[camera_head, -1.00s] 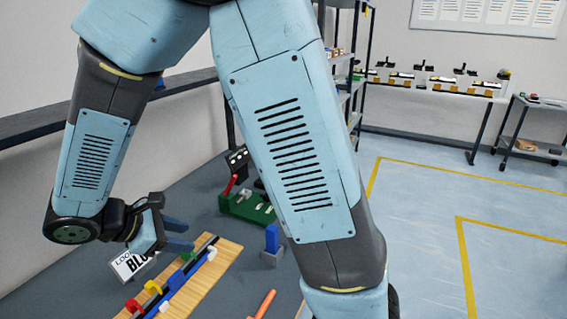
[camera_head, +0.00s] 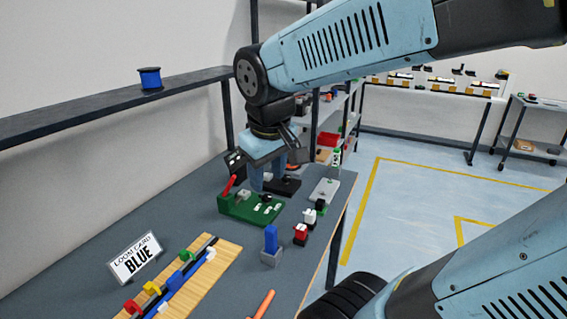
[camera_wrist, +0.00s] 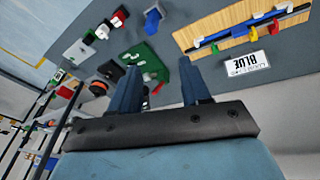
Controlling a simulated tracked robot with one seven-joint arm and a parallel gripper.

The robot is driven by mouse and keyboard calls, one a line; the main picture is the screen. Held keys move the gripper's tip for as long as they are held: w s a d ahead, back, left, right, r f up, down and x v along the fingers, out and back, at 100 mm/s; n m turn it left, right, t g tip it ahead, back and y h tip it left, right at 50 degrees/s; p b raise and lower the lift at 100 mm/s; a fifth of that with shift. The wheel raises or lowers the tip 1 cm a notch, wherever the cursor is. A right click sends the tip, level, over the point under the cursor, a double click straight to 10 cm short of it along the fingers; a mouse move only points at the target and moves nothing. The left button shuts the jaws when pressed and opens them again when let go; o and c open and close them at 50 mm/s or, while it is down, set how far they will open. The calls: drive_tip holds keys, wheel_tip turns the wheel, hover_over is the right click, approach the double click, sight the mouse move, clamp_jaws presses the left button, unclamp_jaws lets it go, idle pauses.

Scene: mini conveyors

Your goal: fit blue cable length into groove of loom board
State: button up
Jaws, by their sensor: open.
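The wooden loom board (camera_head: 208,283) lies on the bench at the lower left in the head view, and also shows at the top right of the wrist view (camera_wrist: 237,43). A dark strip runs along it, with red, yellow, green, blue and white pieces on it. A blue length (camera_head: 178,281) lies along this strip; I cannot tell how deep it sits in the groove. My gripper (camera_head: 270,178) is open, with nothing seen between its fingers. It hangs above the bench near the green fixture, beyond the board and apart from it. Its fingers (camera_wrist: 160,88) point up in the wrist view.
A "LOOM CARD BLUE" sign (camera_head: 136,258) stands left of the board. A blue block on a grey base (camera_head: 271,257), a green fixture with a red lever (camera_head: 250,208) and an orange-handled tool (camera_head: 264,304) are nearby. A blue spool (camera_head: 150,79) sits on the wall shelf.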

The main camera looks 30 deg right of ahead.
drive_tip(key=s+d+r+m+t, duration=0.2)
drive_tip(key=s+m, duration=0.1)
drive_tip(key=shift+r+y, duration=0.4)
